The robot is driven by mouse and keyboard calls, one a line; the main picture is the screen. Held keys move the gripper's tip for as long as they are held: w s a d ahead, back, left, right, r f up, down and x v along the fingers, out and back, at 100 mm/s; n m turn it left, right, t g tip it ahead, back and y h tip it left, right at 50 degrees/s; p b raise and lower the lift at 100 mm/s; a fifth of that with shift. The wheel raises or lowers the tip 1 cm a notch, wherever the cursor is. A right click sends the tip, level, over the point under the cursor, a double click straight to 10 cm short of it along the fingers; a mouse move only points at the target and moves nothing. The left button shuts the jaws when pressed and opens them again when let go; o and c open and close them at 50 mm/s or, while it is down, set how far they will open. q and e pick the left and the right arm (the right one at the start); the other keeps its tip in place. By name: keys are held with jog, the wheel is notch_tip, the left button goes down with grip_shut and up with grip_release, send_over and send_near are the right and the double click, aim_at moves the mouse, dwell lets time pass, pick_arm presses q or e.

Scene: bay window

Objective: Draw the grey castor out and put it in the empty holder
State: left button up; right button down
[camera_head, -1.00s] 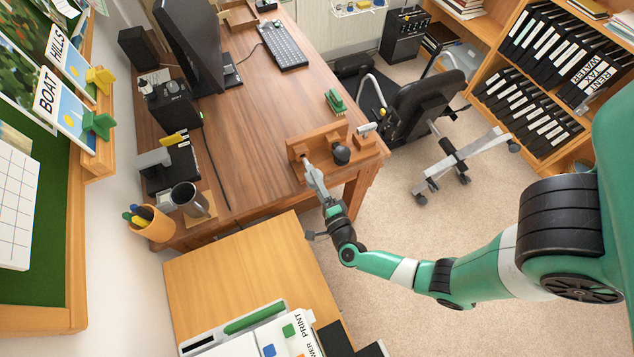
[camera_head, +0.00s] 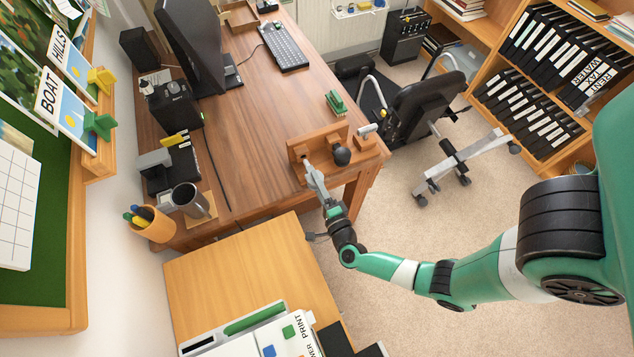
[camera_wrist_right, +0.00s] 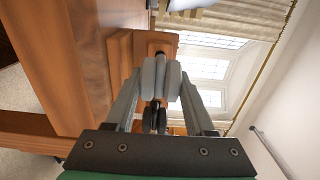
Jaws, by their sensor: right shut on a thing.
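My right gripper (camera_head: 308,164) reaches to the left end of a wooden stand (camera_head: 372,147) at the desk's near corner. In the right wrist view the jaws (camera_wrist_right: 161,78) are shut on a grey piece (camera_wrist_right: 160,73), which I take as the grey castor. A dark end of it points at the wood, and dark round parts show between the fingers. In the head view the gripper mostly hides it. I cannot tell whether it is still seated. A black ball-like piece (camera_head: 342,156) and a grey cylinder (camera_head: 366,129) are on the stand to the right. No empty holder is clearly visible. My left gripper is not in view.
A green-topped object (camera_head: 335,102) lies on the desk (camera_head: 270,110) behind the stand. A mug (camera_head: 187,198) and a pen pot (camera_head: 150,222) stand at the left. An office chair (camera_head: 420,105) is close on the right. The middle of the desk is clear.

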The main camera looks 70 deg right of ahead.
jog(key=shift+b+x, duration=0.65)
jog(key=shift+x, duration=1.45)
jog(key=shift+c, duration=0.9)
grip_release()
jog(key=shift+w, duration=0.1)
jog(key=p+v, duration=0.2)
jog(key=v, duration=0.9)
jog(key=shift+s+a, duration=0.2)
jog(key=shift+s, duration=0.1)
